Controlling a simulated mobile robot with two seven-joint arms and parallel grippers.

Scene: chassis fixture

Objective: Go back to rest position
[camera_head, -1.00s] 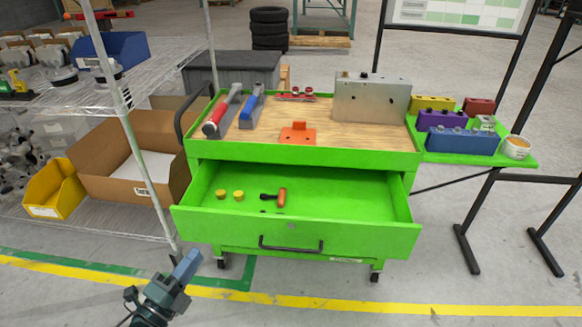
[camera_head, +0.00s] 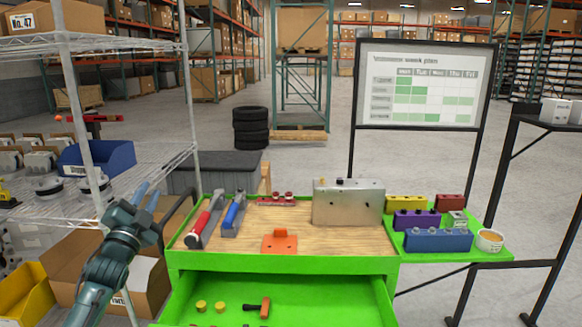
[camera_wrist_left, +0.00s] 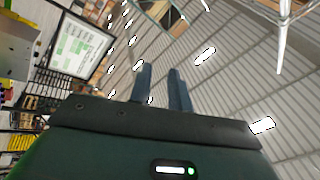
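My left gripper (camera_head: 146,194) is raised at the left of the head view, in front of the wire shelf and left of the green cart (camera_head: 280,262). Its two blue fingers point up and stand apart with nothing between them. The left wrist view also shows the parted fingers (camera_wrist_left: 161,88) against the ceiling. My right gripper is in neither view.
A wire shelf (camera_head: 110,42) with a blue bin (camera_head: 97,158) stands close to my left arm. The cart top carries a metal box (camera_head: 348,203), an orange bracket (camera_head: 279,241) and red and blue tools. Coloured blocks sit on a green side tray (camera_head: 410,252). A whiteboard (camera_head: 420,87) stands behind.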

